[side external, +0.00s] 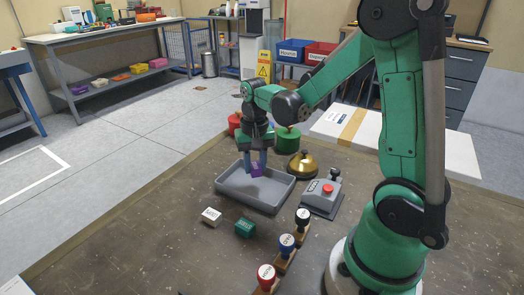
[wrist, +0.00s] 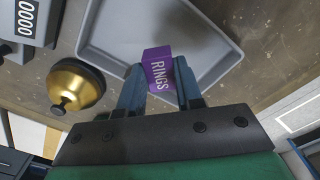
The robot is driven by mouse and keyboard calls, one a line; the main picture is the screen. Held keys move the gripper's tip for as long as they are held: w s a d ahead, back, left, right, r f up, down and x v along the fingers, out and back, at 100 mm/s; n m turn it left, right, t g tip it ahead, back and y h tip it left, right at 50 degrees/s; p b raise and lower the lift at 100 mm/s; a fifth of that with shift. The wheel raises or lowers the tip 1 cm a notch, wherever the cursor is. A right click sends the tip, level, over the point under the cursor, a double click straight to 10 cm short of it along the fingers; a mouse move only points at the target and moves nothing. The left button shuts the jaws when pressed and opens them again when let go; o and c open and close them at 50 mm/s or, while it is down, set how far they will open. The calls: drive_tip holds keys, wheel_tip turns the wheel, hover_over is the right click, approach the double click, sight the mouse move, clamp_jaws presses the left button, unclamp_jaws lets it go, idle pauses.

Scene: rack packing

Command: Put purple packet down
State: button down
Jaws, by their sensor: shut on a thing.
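The purple packet (wrist: 157,68), marked RINGS, is between the two fingers of my gripper (wrist: 157,88) in the wrist view. In the side view my gripper (side external: 256,165) points down, shut on the purple packet (side external: 256,170). The packet is over the grey tray (side external: 232,190), toward its back left part. The tray also shows in the wrist view (wrist: 105,25). I cannot tell whether the packet touches the tray floor. The visible part of the tray is empty.
A white box (side external: 211,215) and a green box (side external: 245,228) lie in front of the tray. A brass bell (side external: 303,165) and a grey device with a red button (side external: 322,192) stand to its right. Several stamps (side external: 286,245) stand nearer. A green canister (side external: 287,140) is behind.

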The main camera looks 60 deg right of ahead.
sight(256, 176)
drive_tip(key=shift+f, duration=2)
drive_tip(key=shift+f, duration=0.1)
drive_tip(key=c, duration=0.6)
unclamp_jaws()
wheel_tip(256, 176, up, 11)
drive_tip(key=shift+r, duration=0.1)
drive_tip(key=shift+a+r, duration=0.1)
drive_tip(key=shift+r, duration=0.4)
drive_tip(key=s+a+n+t, duration=0.1)
drive_tip(key=a+n+t, duration=0.1)
drive_tip(key=a+n, duration=0.1)
drive_tip(key=s+a+n+t, duration=0.1)
drive_tip(key=a+n+t, duration=0.1)
drive_tip(key=a, duration=0.1)
drive_tip(key=s+a+n+t, duration=0.1)
drive_tip(key=a+n+t, duration=0.2)
drive_tip(key=a, duration=0.1)
drive_tip(key=shift+a+r+n, duration=0.1)
drive_tip(key=shift+r+n, duration=0.2)
